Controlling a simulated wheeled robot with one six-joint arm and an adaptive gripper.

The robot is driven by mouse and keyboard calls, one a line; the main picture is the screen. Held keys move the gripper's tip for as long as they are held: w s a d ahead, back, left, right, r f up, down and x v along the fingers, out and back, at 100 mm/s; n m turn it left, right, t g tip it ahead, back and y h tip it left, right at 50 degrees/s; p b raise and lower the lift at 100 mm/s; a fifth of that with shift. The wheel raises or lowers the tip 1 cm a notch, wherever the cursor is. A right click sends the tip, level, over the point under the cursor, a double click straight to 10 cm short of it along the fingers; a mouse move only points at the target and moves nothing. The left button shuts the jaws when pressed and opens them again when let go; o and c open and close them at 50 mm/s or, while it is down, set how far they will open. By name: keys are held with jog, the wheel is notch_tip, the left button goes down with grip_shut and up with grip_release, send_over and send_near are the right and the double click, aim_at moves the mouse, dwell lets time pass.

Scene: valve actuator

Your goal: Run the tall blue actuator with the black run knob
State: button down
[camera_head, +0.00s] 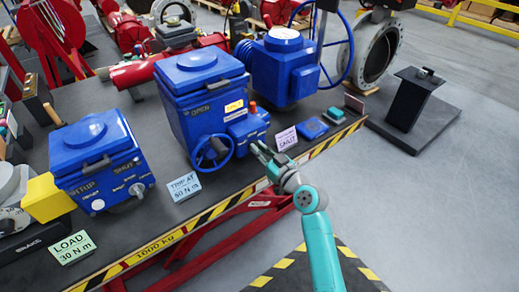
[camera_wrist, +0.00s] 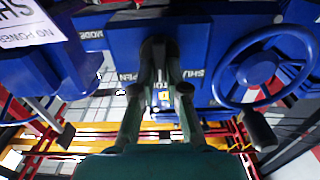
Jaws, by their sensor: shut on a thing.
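The tall blue actuator (camera_head: 199,85) stands on the dark bench, with a blue handwheel (camera_head: 212,152) on its front and a small blue control box (camera_head: 247,132) at its right. My gripper (camera_head: 264,152) reaches in front of that box from the lower right. In the wrist view, my gripper (camera_wrist: 160,62) is shut on the black run knob (camera_wrist: 153,43), which is mostly covered by the fingers. Upside-down lettering surrounds the knob: OPEN on the left, SHUT on the right, STOP below it. The knob's exact pointer direction is hidden.
A shorter blue actuator (camera_head: 97,160) stands at the left, and another with a large handwheel (camera_head: 285,65) behind right. Cards stand along the front, including the TRIP AT card (camera_head: 184,187) and the SHUT card (camera_head: 286,138). A black pedestal (camera_head: 413,100) stands right on open floor.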

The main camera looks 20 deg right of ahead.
jog(key=m, duration=0.4)
jog(key=shift+d+m, duration=0.25)
jog(key=shift+m, duration=0.15)
jog(key=shift+w+d+f+m, duration=0.1)
jog(key=shift+m, duration=0.8)
jog(key=shift+d+f+m, duration=0.1)
jog(key=shift+m, duration=0.8)
jog(key=c, duration=1.2)
grip_release()
jog(key=v, duration=1.2)
